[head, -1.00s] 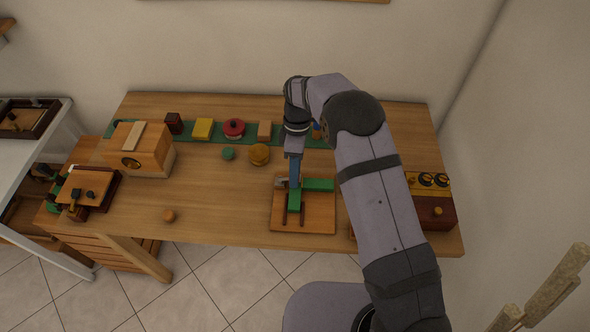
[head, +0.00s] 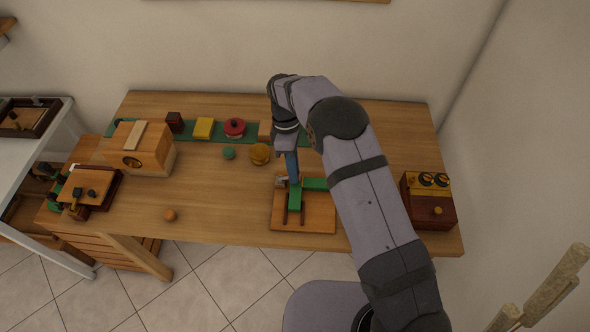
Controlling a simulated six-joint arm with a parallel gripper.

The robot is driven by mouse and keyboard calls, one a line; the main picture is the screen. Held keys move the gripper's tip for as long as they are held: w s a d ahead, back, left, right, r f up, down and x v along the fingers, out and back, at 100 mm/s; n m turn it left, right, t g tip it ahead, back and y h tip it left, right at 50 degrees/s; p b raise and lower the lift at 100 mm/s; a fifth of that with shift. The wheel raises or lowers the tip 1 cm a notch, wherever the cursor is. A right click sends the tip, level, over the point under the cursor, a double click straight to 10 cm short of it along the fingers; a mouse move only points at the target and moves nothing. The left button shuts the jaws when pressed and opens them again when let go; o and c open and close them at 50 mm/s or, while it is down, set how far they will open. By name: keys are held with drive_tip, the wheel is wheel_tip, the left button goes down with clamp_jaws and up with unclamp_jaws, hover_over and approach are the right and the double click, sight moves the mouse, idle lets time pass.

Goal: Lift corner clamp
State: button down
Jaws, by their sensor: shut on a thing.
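The corner clamp (head: 281,182) is a small grey piece at the upper left of a wooden board, at the corner where two green bars meet. One green bar (head: 295,198) runs toward the front; the other (head: 314,184) runs to the right. My gripper (head: 293,178) has blue fingers pointing down at this corner. It is shut on the corner clamp, and the fingers hide part of the clamp. I cannot tell whether the clamp touches the bars. The board (head: 319,217) lies flat on the table.
A wooden box with knobs (head: 428,207) stands at the right. A yellow round piece (head: 260,153) and a green one (head: 229,153) lie left of my gripper. A wooden box with a round hole (head: 146,157) stands farther left.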

drive_tip(key=shift+a+r+h+b, duration=0.2)
drive_tip(key=shift+a+h+b, duration=0.15)
drive_tip(key=shift+h, duration=0.4)
drive_tip(key=shift+a+r+h+b, duration=0.15)
drive_tip(key=shift+a+h+b, duration=0.15)
drive_tip(key=shift+h, duration=0.45)
drive_tip(key=shift+a+r+m+h+b, duration=0.1)
drive_tip(key=shift+a+m+h+b, duration=0.15)
drive_tip(key=shift+h+b, duration=0.2)
drive_tip(key=shift+r+h+b, duration=0.25)
drive_tip(key=shift+b, duration=0.15)
drive_tip(key=c, duration=1.7)
unclamp_jaws()
drive_tip(key=shift+r, duration=0.1)
drive_tip(key=shift+r+p, duration=0.6)
drive_tip(key=shift+r, duration=4.3)
